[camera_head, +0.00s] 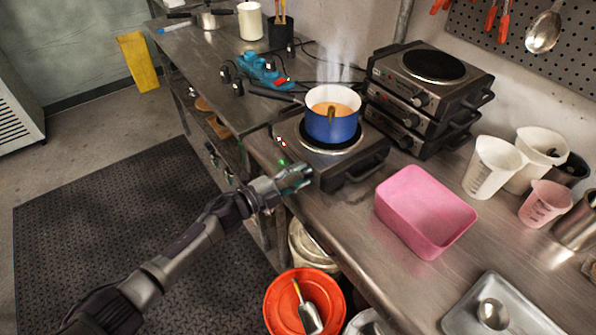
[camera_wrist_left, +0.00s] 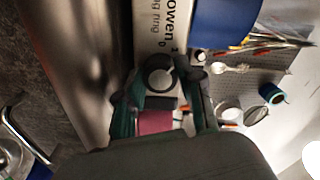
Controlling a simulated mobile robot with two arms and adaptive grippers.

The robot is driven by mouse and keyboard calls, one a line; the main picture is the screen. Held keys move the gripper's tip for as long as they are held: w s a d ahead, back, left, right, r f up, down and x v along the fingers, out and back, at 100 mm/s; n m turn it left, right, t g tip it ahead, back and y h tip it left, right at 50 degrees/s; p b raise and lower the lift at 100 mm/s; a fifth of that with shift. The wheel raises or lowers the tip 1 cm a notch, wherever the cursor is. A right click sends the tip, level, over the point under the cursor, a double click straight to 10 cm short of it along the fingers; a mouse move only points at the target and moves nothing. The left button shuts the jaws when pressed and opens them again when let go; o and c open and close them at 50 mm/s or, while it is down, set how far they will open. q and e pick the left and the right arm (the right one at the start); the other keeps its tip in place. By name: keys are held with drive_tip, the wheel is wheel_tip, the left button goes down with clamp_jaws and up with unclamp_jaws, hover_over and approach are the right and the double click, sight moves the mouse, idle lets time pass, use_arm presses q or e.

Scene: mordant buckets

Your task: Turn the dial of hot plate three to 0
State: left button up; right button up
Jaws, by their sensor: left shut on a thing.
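A hot plate (camera_head: 352,163) stands on the steel bench, with a steaming blue pot (camera_head: 331,121) of orange-brown liquid on its burner. My left gripper (camera_head: 294,180) is at the left end of its front face. In the left wrist view my left gripper (camera_wrist_left: 160,88) has its fingers shut on a dark round dial (camera_wrist_left: 158,75) on the pale panel. Printed letters and small figures, a 0 among them, show near the dial. I cannot read its pointer. The pot's blue side (camera_wrist_left: 222,22) shows beside the panel. My right gripper is not in view.
A pink tub (camera_head: 424,212) is to the right, with white jugs (camera_head: 494,167) beyond. A blue power strip (camera_head: 264,72) and cables lie to the left. A red bucket (camera_head: 304,300) is below the bench edge.

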use_arm(q)
drive_tip(key=n+p, duration=0.1)
drive_tip(key=n, duration=0.3)
drive_tip(key=shift+f+n+p, duration=0.1)
drive_tip(key=shift+n+p, duration=0.45)
drive_tip(key=shift+n, duration=1.05)
drive_tip(key=o, duration=1.1)
drive_tip(key=shift+o, duration=0.2)
drive_tip(key=shift+s+a, duration=0.15)
drive_tip(key=shift+a, duration=0.1)
drive_tip(key=v, duration=1.1)
drive_tip(key=shift+s+a, duration=0.15)
drive_tip(key=shift+a, duration=0.05)
